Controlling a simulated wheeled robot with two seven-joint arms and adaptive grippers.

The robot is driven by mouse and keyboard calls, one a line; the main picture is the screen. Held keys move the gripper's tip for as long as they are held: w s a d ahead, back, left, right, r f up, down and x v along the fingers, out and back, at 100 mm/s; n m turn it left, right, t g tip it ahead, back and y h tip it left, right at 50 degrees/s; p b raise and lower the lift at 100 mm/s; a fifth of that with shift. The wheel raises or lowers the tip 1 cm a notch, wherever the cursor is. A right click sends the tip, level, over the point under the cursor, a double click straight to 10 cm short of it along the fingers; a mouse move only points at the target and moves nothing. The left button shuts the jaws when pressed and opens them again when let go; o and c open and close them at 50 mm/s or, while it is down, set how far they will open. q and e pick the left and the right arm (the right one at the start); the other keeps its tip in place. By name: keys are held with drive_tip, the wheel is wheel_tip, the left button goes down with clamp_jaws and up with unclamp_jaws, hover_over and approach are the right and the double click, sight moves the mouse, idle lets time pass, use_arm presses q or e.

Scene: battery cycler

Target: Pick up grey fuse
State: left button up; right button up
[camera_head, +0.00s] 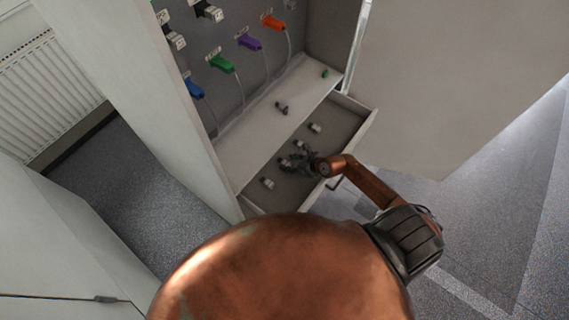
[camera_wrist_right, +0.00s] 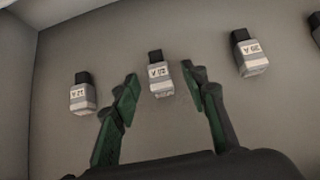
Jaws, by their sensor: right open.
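My right gripper (camera_head: 300,162) is open inside the pulled-out drawer, pointing down toward its floor. In the right wrist view its two green-padded fingers (camera_wrist_right: 160,85) stand apart, on either side of a small grey fuse (camera_wrist_right: 161,80) with a black top. The fuse lies on the drawer floor and no finger visibly grips it. A similar fuse (camera_wrist_right: 82,95) lies to the left and another (camera_wrist_right: 250,52) to the right. In the head view fuses show in the drawer near the front (camera_head: 268,183) and back (camera_head: 315,127). My left gripper is out of view.
The drawer (camera_head: 365,122) has low walls around the gripper. Above it a white shelf (camera_head: 255,120) holds a small dark part (camera_head: 281,107) and a green one (camera_head: 324,73). Coloured plugs, such as a purple one (camera_head: 249,41), sit on the cabinet's back panel. A radiator (camera_head: 50,80) is at left.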

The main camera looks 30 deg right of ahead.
drive_tip(key=shift+x, duration=0.95)
clamp_jaws()
